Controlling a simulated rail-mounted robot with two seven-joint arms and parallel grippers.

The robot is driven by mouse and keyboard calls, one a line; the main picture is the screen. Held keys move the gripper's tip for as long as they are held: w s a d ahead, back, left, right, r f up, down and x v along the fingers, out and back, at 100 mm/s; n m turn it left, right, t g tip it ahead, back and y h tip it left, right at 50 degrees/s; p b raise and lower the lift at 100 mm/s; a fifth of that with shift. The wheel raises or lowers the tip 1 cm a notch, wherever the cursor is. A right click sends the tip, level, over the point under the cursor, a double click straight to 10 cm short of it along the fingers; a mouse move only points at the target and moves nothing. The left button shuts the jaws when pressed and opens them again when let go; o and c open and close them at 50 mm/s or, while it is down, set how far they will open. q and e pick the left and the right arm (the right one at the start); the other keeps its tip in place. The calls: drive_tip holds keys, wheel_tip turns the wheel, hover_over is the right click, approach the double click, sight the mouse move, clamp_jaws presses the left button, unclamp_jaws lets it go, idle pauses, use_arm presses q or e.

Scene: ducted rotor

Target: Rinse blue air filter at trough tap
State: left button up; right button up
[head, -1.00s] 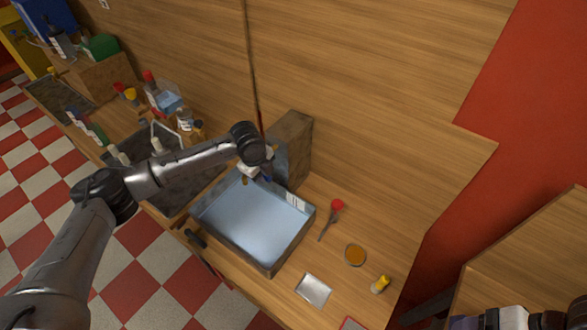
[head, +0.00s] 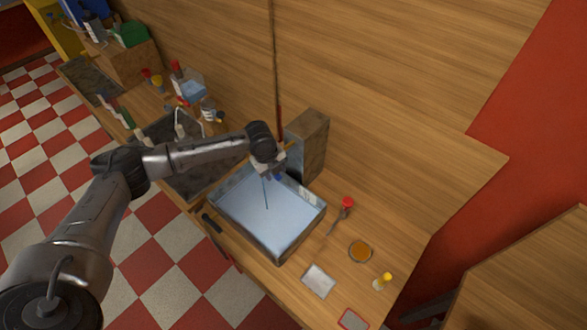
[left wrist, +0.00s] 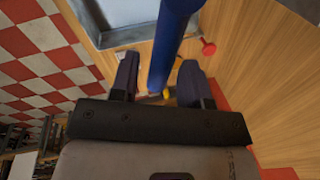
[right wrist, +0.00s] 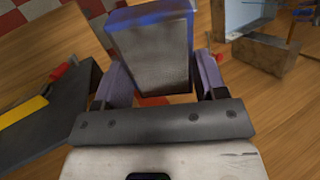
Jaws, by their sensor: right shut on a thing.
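The blue-edged filter (right wrist: 152,52), a grey mesh block, stands between the fingers of my right gripper (right wrist: 161,80), which is shut on it in the right wrist view. The right arm is not in the head view. The metal trough (head: 257,250) sits on the wooden counter with a pale blue inside. My left gripper (head: 272,170) is over the trough's back edge. In the left wrist view a blue bar (left wrist: 172,40) passes between its parted fingers (left wrist: 158,78). A thin dark line (head: 266,195) hangs below the left gripper; I cannot tell whether it is water.
A brown block (head: 310,145) stands behind the trough. Bottles crowd the counter at left.

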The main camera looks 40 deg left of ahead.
use_arm(q)
drive_tip(key=shift+o, duration=0.3)
drive_tip(key=shift+r, duration=0.15)
drive_tip(key=shift+r, duration=0.3)
use_arm(e)
drive_tip(key=shift+f, duration=0.1)
use_arm(q)
wheel_tip(320, 180, up, 11)
drive_tip(key=s+b, duration=0.2)
drive_tip(key=shift+a, duration=0.3)
use_arm(e)
drive_tip(key=shift+f, duration=0.85)
use_arm(q)
drive_tip(key=shift+s, duration=0.1)
